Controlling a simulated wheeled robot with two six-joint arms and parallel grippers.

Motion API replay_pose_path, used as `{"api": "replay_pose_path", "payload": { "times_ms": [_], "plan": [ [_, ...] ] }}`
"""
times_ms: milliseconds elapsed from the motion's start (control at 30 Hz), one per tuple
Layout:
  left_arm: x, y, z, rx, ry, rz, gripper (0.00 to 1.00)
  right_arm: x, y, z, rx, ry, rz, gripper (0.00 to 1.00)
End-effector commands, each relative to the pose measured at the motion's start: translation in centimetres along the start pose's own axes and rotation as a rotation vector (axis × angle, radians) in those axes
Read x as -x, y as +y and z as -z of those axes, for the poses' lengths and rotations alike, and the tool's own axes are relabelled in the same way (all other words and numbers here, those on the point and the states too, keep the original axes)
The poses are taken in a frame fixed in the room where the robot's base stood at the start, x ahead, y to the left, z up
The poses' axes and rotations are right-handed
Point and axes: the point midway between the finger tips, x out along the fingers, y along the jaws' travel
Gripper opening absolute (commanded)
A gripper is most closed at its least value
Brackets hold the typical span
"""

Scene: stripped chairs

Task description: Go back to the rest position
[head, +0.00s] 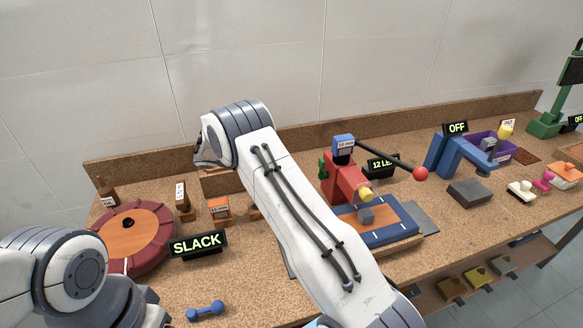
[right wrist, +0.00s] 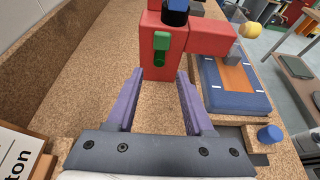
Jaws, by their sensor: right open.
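My right arm (head: 290,200) reaches up across the middle of the head view, its wrist bent over near the bench's back board. In the right wrist view my right gripper (right wrist: 160,80) is open, with nothing between its two purple fingers. The fingers point toward a red press (right wrist: 160,62) with a green part (right wrist: 162,43) on its side. The press (head: 336,180) also shows in the head view, just right of my arm. My left arm (head: 70,270) shows at the lower left; its gripper is out of view.
The bench (head: 245,290) holds a red round turntable (head: 150,245), a SLACK display (head: 198,245), a blue dumbbell-shaped piece (head: 205,310), a blue-edged pad (head: 375,238), a blue machine (head: 452,152) and a grey block (head: 470,193). A back board (head: 290,135) runs behind them.

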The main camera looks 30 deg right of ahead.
Motion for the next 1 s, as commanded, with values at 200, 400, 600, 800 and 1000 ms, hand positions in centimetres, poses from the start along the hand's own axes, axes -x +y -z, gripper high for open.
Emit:
{"api": "replay_pose_path", "payload": {
  "times_ms": [200,400,600,800,1000],
  "plan": [
    [0.0,0.0,0.0,0.000,0.000,0.000,0.75,0.0,0.0,0.0,-0.001,0.000,0.000,0.53],
    [0.0,0.0,0.0,0.000,0.000,0.000,0.75,0.1,-0.1,-0.1,-0.003,0.005,-0.002,0.53],
    [0.0,0.0,0.0,0.000,0.000,0.000,0.75,4.9,-2.9,-0.3,-0.078,0.149,-0.028,0.53],
    [0.0,0.0,0.0,0.000,0.000,0.000,0.75,13.2,-11.4,0.2,-0.230,0.462,-0.017,0.53],
    [0.0,0.0,0.0,0.000,0.000,0.000,0.75,19.2,-22.2,0.8,-0.377,0.775,0.075,0.53]
  ]
}}
